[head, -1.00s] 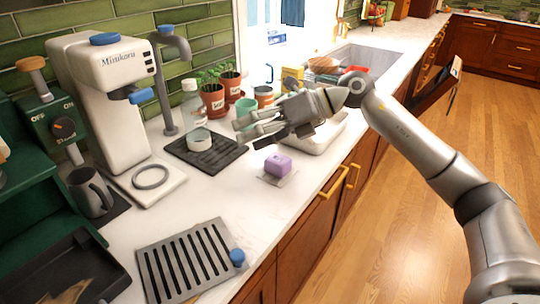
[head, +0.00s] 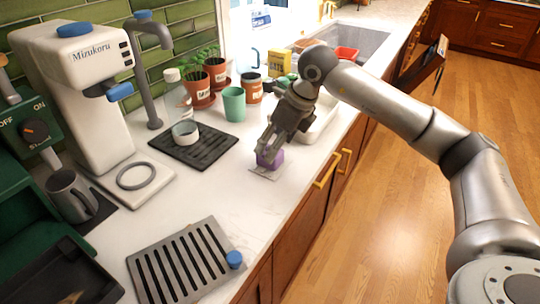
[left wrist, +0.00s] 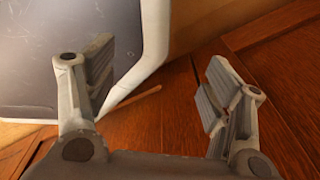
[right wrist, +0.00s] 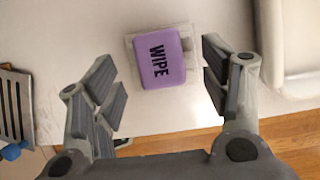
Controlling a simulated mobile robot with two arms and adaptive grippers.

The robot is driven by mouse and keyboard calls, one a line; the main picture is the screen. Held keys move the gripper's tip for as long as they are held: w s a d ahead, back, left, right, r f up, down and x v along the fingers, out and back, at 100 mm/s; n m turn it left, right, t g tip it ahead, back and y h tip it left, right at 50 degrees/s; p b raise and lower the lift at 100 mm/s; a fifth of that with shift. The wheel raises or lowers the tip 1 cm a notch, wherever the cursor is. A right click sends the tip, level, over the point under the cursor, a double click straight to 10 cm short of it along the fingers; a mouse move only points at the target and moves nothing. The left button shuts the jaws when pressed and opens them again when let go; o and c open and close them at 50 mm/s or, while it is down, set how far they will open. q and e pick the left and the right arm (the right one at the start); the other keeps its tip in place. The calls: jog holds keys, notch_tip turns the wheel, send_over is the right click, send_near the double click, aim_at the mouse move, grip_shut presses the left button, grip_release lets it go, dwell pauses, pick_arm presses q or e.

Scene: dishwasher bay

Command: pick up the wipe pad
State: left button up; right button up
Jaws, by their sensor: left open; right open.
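The purple wipe pad (head: 270,158), marked WIPE, lies on a small pale square mat (head: 262,174) on the counter. My right gripper (head: 270,145) is just above the pad and hides part of it in the head view. In the right wrist view the wipe pad (right wrist: 161,57) lies ahead, between the lines of the two open fingers of my right gripper (right wrist: 165,85), nearer the right finger. My left gripper (left wrist: 150,85) is open and empty in its wrist view, in front of wooden panels; it is not in the head view.
A white tray (head: 322,122) is just behind and right of the gripper. A slotted metal rack (head: 185,265) is at the front. The counter between rack and pad is clear.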

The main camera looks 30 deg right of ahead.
jog(key=x, duration=0.4)
jog(key=shift+f+p, duration=0.2)
jog(key=shift+p, duration=0.15)
jog(key=c, duration=1.1)
pick_arm(q)
jog(key=shift+w+r, duration=0.35)
jog(key=shift+r, duration=0.15)
pick_arm(e)
jog(key=shift+r, duration=0.5)
notch_tip(320, 180, up, 2)
jog(key=shift+r+b, duration=0.15)
jog(key=shift+b, duration=0.4)
pick_arm(q)
notch_tip(320, 180, down, 4)
jog(key=shift+s+a+r+b, duration=0.1)
jog(key=shift+r+b, duration=0.05)
jog(key=shift+b, duration=1.1)
pick_arm(e)
jog(key=s+d+r, duration=0.2)
jog(key=s+r, duration=0.1)
jog(key=s, duration=0.1)
jog(key=s+d+r, duration=0.1)
jog(key=s+r, duration=0.2)
jog(key=s, duration=0.1)
jog(key=s+d+r, duration=0.2)
jog(key=s+r, duration=0.1)
jog(key=s, duration=0.2)
jog(key=shift+d+r, duration=0.35)
jog(key=shift+r, duration=0.05)
